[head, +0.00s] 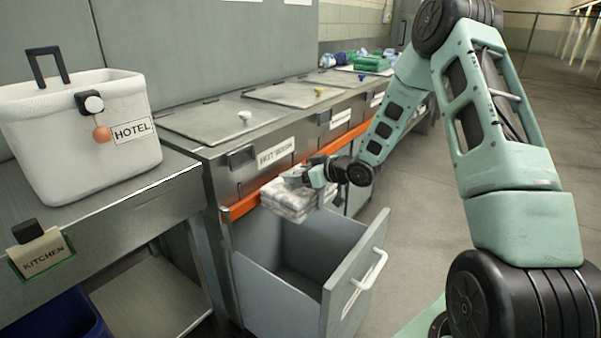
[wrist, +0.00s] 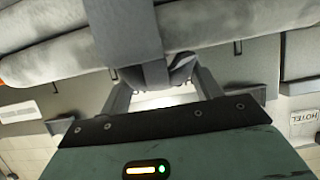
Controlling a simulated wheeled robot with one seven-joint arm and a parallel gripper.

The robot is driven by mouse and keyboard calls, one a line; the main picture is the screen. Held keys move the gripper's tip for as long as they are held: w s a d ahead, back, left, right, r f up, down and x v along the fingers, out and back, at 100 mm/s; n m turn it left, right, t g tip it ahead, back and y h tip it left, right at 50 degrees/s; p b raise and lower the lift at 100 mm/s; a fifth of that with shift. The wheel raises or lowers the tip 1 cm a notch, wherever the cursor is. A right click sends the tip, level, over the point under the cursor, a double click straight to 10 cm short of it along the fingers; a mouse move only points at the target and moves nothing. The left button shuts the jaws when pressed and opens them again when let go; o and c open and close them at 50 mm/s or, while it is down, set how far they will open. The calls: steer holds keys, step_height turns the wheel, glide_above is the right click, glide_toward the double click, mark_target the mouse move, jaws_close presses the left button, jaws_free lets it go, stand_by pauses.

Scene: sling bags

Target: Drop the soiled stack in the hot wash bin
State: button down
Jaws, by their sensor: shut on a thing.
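The soiled stack (head: 291,198) is a folded pile of white and grey cloth with a band around it. My gripper (head: 316,176) is shut on it and holds it above the hot wash bin. In the wrist view the stack (wrist: 50,50) fills the top, and my gripper (wrist: 165,77) is closed on the grey band (wrist: 125,30). The hot wash bin (head: 350,285) is a grey drawer pulled open under the HOT WASH label (head: 276,152). The visible part of its inside looks empty. The stack hides part of its back edge.
A white HOTEL tub (head: 75,150) stands on the steel counter at left, above a KITCHEN tag (head: 42,252). An orange strip (head: 243,205) runs along the cabinet front. Coloured cloths (head: 371,63) lie at the far end. Open floor lies to the right.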

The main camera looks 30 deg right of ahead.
steer(key=shift+f, duration=0.4)
steer(key=shift+r, duration=0.1)
steer(key=shift+c, duration=1.2)
jaws_free()
steer(key=p+v, duration=0.2)
steer(key=v, duration=1.5)
steer(key=shift+s, duration=0.2)
steer(key=shift+d, duration=0.1)
